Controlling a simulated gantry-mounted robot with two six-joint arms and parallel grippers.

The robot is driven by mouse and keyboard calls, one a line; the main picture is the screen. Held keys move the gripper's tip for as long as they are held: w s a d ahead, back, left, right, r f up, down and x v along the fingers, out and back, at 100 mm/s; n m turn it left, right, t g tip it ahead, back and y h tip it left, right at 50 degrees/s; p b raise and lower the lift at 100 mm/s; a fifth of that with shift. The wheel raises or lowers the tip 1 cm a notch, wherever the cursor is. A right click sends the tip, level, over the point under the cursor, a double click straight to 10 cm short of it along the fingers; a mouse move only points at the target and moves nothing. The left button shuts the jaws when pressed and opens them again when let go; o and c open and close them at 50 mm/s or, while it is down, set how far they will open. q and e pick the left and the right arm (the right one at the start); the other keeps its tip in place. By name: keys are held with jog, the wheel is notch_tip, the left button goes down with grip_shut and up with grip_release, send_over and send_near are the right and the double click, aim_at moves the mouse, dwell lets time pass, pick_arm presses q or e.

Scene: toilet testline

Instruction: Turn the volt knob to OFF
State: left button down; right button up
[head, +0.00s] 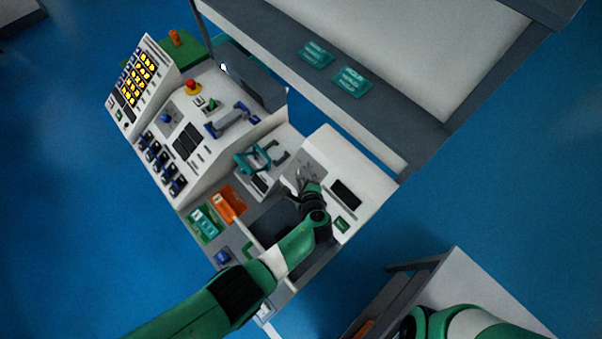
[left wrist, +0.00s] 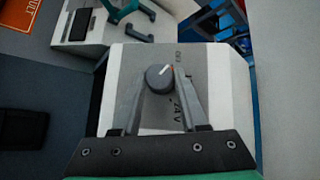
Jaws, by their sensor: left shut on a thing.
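The volt knob (left wrist: 159,77) is a dark grey round dial with a white pointer line, on a grey plate (left wrist: 203,63) of a white sloped box. In the left wrist view the pointer tilts up and to the right. My left gripper (left wrist: 160,80) is shut on the knob, one finger on each side. In the head view my left gripper (head: 306,181) is at the grey plate of the white box (head: 345,160), and it hides the knob. My right gripper does not show.
A teal handled tool (head: 258,158) stands left of the box. An orange piece (head: 228,204) and a green tray (head: 196,230) lie nearer. A control panel with yellow lit buttons (head: 139,78) and a red emergency button (head: 192,86) is farther left. A dark-framed table (head: 375,120) borders the back.

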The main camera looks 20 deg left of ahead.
pick_arm(q)
jog(key=shift+n+g, duration=0.5)
jog(key=shift+n, duration=0.2)
jog(key=shift+c, duration=2.2)
grip_release()
jog(key=shift+w, duration=0.1)
jog(key=shift+s+d+r+p, duration=0.2)
jog(key=shift+r+p, duration=0.2)
jog(key=shift+p, duration=0.35)
jog(key=p+v, duration=1)
jog(key=shift+s+d+r, duration=0.15)
jog(key=shift+s+r, duration=0.05)
